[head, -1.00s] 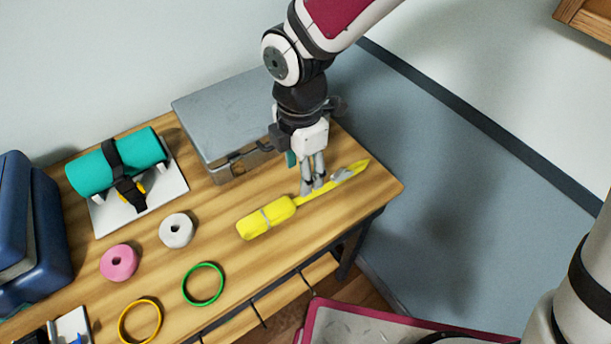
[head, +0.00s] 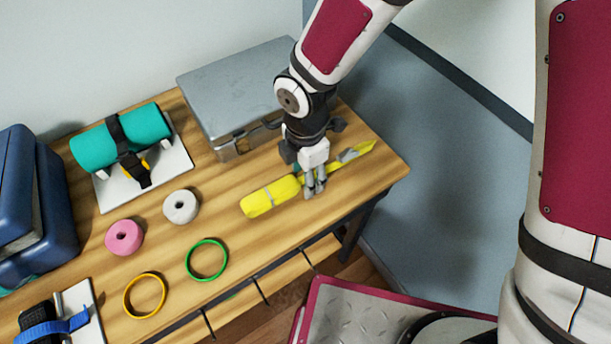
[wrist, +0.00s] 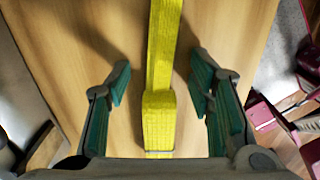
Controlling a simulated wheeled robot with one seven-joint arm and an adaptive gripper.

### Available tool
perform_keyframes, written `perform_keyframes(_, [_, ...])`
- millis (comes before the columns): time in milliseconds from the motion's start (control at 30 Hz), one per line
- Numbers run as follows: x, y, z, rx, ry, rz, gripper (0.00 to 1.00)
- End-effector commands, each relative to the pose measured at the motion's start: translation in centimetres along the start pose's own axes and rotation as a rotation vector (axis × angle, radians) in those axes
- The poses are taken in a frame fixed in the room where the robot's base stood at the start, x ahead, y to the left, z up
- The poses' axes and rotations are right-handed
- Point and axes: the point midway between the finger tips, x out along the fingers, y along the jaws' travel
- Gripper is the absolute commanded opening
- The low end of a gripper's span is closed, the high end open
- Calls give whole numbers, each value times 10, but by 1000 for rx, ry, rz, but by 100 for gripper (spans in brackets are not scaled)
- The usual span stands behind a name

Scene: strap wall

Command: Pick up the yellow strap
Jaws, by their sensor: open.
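The yellow strap (head: 270,197) lies on the wooden table, with a thick folded bundle at its left and a flat tail (head: 357,152) reaching to the right. A grey band crosses the bundle. My gripper (head: 314,190) points down over the strap, near where the bundle meets the tail, and hides part of it. In the wrist view the strap (wrist: 160,90) runs between the two open teal-padded fingers of my gripper (wrist: 160,95), with a gap on each side. I cannot tell how high the fingertips are above the table.
A grey metal case (head: 240,90) stands close behind my gripper. A teal roll (head: 120,137) on a white stand, white (head: 181,207) and pink (head: 124,237) tape rolls, and green (head: 207,260) and orange (head: 145,296) rings lie to the left. The table's right corner is clear.

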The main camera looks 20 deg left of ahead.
Motion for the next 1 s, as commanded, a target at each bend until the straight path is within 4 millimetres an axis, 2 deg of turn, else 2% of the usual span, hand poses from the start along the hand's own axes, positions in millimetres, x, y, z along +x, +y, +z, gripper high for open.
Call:
perform_keyframes(67, [0, 0, 0, 0, 0, 0, 48])
perform_keyframes(200, [0, 0, 0, 1, 0, 0, 16])
perform_keyframes(267, [0, 0, 0, 1, 0, 0, 3])
perform_keyframes(300, [0, 0, 0, 1, 0, 0, 0])
perform_keyframes(667, [-3, 0, 1, 2, 0, 0, 0])
perform_keyframes(867, [-20, 1, 1, 2, -1, 3, 0])
perform_keyframes(1000, [-39, 0, -2, 0, 0, 3, 0])
